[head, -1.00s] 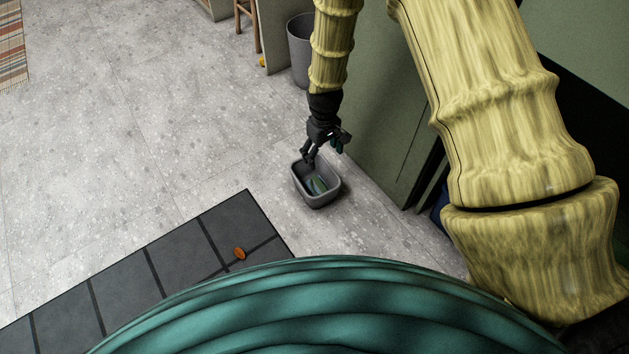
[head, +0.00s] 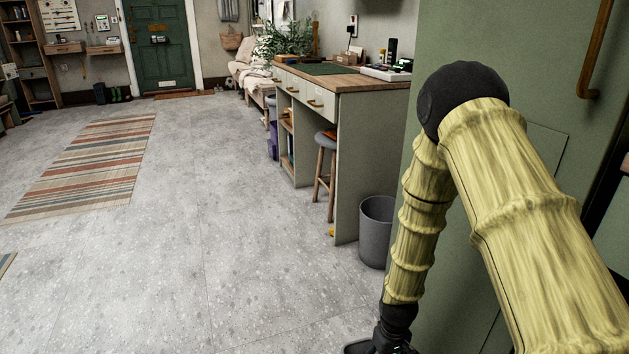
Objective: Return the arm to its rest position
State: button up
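My arm (head: 530,210) shows at the right of the head view, bent at a dark elbow joint, with its forearm hanging down. My gripper (head: 380,345) is at the bottom edge, right of centre, and mostly cut off by the frame. Its fingertips are out of view, so I cannot see whether it is open or holds anything.
A green cabinet (head: 455,300) stands close behind the forearm. A grey waste bin (head: 376,232), a desk (head: 345,150) and a stool (head: 325,165) stand beyond. A striped rug (head: 95,165) lies at left. The grey floor (head: 230,260) in the middle is clear.

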jog(key=s+d+m+p, duration=0.15)
jog(key=s+p, duration=0.25)
jog(key=s, duration=1.1)
jog(key=s+d+m+p, duration=0.15)
jog(key=s+p, duration=0.25)
jog(key=s, duration=1.2)
notch_tip(320, 180, up, 35)
jog(key=p, duration=3.6)
jog(key=shift+w+a+r+m, duration=0.2)
jog(key=shift+w+a+m, duration=0.05)
jog(key=shift+m, duration=0.15)
